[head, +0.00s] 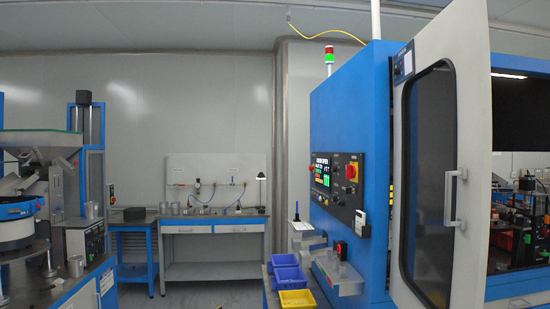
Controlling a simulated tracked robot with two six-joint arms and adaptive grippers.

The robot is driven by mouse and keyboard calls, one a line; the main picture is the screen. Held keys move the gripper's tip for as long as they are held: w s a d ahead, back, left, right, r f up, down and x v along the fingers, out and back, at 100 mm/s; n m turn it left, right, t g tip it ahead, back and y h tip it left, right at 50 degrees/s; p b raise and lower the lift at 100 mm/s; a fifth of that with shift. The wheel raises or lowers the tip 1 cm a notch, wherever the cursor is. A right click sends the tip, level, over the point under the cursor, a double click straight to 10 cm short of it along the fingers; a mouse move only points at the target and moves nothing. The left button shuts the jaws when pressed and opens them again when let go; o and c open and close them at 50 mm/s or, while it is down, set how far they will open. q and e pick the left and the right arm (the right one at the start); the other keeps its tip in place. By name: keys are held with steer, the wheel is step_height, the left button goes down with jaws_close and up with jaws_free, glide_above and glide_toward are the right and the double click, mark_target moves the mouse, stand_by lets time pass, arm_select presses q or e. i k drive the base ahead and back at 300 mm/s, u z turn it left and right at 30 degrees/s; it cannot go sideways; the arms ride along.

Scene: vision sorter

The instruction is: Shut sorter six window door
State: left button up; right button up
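The sorter (348,105) is a tall blue cabinet on the right with a control panel on its front face. Its window door (475,190) is a pale grey panel with a dark tinted window (428,185) and a vertical handle. The door stands swung out from the cabinet, and the dark opening with machinery shows to its right. Neither of my grippers is in view.
Blue bins (288,276) and a yellow bin (297,299) sit in front of the sorter. A workbench (212,228) stands against the back wall. Another blue machine (40,200) is at left. Floor between them is clear.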

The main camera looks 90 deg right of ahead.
mark_target(442, 109)
steer(key=u, duration=1.1)
steer(key=i, duration=0.1)
steer(key=z, duration=2.6)
steer(key=i, duration=0.3)
steer(key=z, duration=2.55)
steer(key=i, duration=1.7)
steer(key=u, duration=0.35)
steer(key=k, duration=1.05)
steer(key=z, duration=0.1)
